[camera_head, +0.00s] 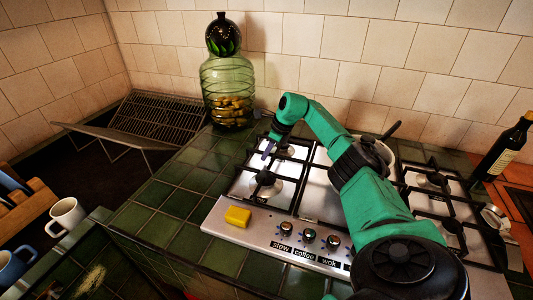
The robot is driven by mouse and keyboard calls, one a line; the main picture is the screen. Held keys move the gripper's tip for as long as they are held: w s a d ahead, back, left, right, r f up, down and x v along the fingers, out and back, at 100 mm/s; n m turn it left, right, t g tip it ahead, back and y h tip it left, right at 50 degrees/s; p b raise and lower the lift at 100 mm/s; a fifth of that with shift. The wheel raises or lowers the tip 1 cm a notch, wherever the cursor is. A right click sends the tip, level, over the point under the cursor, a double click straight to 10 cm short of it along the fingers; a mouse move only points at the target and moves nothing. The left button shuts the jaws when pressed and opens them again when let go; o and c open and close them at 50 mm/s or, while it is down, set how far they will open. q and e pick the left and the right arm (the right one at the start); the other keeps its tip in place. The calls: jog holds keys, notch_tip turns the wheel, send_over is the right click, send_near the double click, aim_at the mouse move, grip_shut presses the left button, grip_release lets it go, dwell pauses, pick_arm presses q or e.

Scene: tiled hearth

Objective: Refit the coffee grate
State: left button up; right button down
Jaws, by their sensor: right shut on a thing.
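The steel hob (225,222) has black grates over its burners. A black grate (300,183) spans the left part, around the front left burner (265,180). Knobs (308,236) on the front panel stand above the labels stew, coffee and wok. My right gripper (269,150) reaches over the back left of the hob, pointing down. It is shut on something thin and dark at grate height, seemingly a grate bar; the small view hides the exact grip. My right arm covers much of the middle of the hob. My left gripper is out of view.
A yellow sponge (238,216) lies on the hob's front left corner. A pot (376,150) stands behind my arm. A glass jar (229,90) and a wire rack (158,116) are at the left, a bottle (503,148) at the right. Green tiles (180,203) left of the hob are clear.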

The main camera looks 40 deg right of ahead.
jog(key=c, duration=0.9)
grip_release()
jog(key=shift+s+f, duration=0.1)
jog(key=v, duration=1.4)
jog(key=shift+s+r+b, duration=0.15)
jog(key=shift+r+b, duration=0.2)
jog(key=shift+b, duration=0.05)
